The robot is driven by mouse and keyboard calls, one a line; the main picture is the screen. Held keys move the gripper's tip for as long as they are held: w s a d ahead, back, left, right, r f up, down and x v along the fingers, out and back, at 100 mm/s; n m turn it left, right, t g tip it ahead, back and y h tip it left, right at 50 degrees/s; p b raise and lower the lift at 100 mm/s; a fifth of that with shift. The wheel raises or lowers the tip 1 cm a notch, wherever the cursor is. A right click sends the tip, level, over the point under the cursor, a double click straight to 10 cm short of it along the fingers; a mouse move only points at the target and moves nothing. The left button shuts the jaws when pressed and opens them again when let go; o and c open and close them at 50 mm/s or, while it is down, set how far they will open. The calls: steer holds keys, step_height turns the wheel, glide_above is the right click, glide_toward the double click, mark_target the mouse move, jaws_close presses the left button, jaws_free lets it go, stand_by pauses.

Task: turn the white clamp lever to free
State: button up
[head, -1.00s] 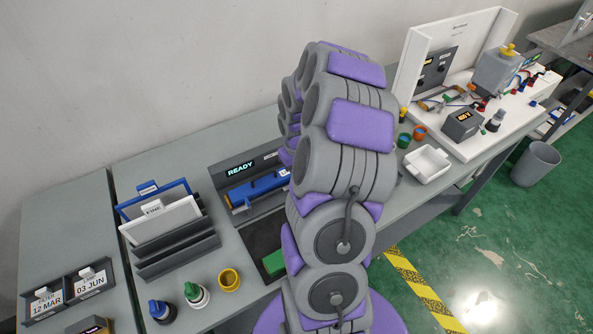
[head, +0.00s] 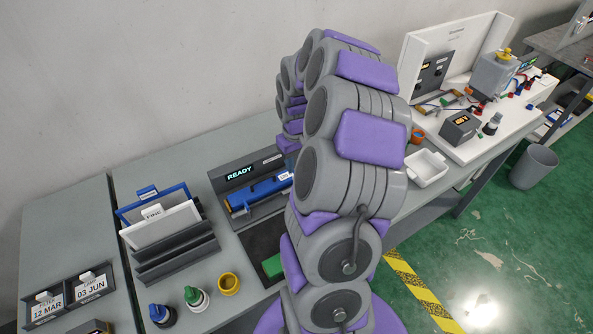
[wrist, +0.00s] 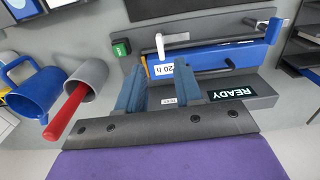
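The white clamp lever (wrist: 172,38) shows in the wrist view as a white bar on a post, at the edge of the blue part (wrist: 215,58) of the machine. The blue part has a white "20 h" label. My gripper (wrist: 160,72) is open and empty, its two blue fingers apart. The lever lies just beyond the fingertips in the picture; I cannot tell the gap in depth. In the head view, the machine's blue part (head: 262,190) and READY display (head: 240,173) show, but my arm covers its right end and my gripper, and I cannot make out the lever.
In the wrist view, a green button (wrist: 121,47) is left of the lever, and a blue handle (wrist: 273,30) is at right. A grey cup (wrist: 88,78) with a red handle and a blue mug (wrist: 36,92) stand at left. A filter rack (head: 175,245) stands beside the machine.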

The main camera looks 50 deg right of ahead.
step_height(320, 180, up, 10)
steer(key=shift+r+p, duration=0.15)
steer(key=shift+p, duration=0.3)
stand_by(0.4)
